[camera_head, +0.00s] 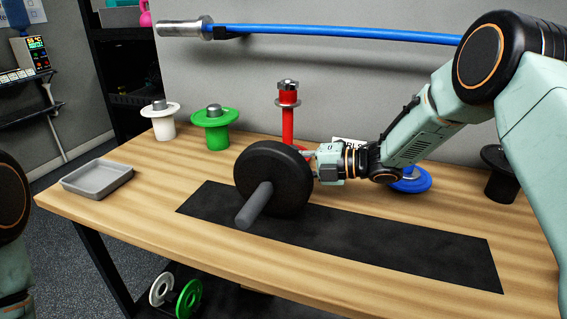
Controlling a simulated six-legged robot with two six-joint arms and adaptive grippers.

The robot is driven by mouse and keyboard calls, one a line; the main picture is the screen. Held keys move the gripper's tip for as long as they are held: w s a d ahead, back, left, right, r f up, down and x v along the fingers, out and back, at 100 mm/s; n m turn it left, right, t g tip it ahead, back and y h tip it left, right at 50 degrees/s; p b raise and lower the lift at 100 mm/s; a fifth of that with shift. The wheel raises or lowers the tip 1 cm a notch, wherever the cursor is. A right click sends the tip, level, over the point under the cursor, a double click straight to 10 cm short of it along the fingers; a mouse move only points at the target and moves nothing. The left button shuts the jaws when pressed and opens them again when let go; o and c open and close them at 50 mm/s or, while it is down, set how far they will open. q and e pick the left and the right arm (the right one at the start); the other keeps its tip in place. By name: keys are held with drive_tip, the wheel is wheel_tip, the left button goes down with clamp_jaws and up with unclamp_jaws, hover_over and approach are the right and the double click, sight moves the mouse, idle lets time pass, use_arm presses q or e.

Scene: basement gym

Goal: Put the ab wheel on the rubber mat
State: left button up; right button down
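The ab wheel (287,184) is a black wheel with a grey handle (254,206) pointing toward me. It stands upright over the left part of the black rubber mat (400,250), which lies flat on the wooden table. I cannot tell whether it rests on the mat or hangs just above it. My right gripper (310,156) reaches in from the right, at the wheel's upper right edge. Its fingertips are partly hidden behind the wheel, so its grip is unclear. Only a piece of my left arm shows at the left edge; its gripper is out of view.
A grey tray (97,179) lies at the table's left. White (160,122), green (214,131) and red (288,118) plate holders stand along the back. A blue disc (411,181) and a black holder (499,178) are at the right. The mat's right part is bare.

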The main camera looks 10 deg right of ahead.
drive_tip(key=shift+w+f, duration=0.1)
drive_tip(key=shift+f, duration=0.35)
drive_tip(key=shift+a+r, duration=0.1)
drive_tip(key=c, duration=1.3)
unclamp_jaws()
drive_tip(key=o, duration=0.3)
drive_tip(key=shift+o, duration=0.2)
drive_tip(key=v, duration=1.2)
